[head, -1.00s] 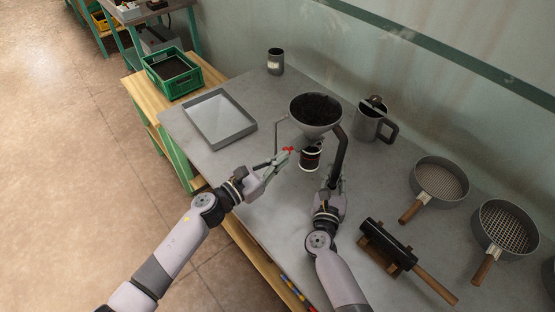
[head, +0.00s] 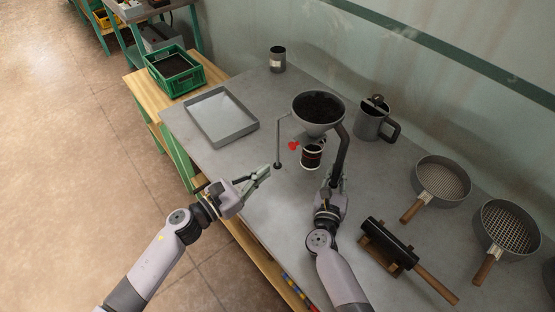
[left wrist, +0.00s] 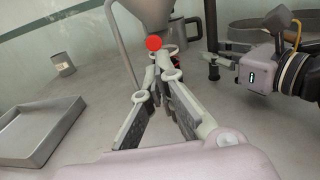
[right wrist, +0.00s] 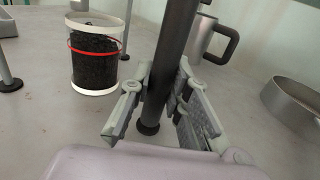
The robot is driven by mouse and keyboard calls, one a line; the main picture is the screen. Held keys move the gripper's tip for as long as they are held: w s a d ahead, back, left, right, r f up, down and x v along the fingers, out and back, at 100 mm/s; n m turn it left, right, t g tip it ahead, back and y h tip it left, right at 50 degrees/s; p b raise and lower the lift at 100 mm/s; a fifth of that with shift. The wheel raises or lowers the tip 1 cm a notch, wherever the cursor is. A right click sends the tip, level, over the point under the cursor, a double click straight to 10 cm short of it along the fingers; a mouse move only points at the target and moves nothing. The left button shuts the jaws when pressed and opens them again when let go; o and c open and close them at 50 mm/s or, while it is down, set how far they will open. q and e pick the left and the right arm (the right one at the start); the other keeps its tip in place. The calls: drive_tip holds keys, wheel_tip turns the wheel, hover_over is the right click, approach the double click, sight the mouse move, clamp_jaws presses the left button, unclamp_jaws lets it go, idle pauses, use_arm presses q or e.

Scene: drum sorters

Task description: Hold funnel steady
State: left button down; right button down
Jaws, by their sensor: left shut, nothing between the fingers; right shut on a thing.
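A red knob (head: 293,146) sits at the funnel's spout. My right gripper (head: 338,182) is shut around the thick funnel leg (right wrist: 168,62), near the tabletop. My left gripper (head: 268,169) is shut and empty, left of the funnel and apart from the knob.
A grey tray (head: 247,130) and a small can (head: 277,60) stand left and behind. A metal jug (head: 369,122) stands behind right. Two sieves (head: 468,180) (head: 535,240) and a black roller (head: 388,236) on a wooden rest lie right. A green crate (head: 190,78) is far left.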

use_arm(q)
drive_tip(key=shift+v, duration=2.55)
use_arm(e)
drive_tip(key=c, duration=1.4)
unclamp_jaws()
drive_tip(key=shift+c, duration=0.2)
drive_tip(key=shift+s, duration=0.1)
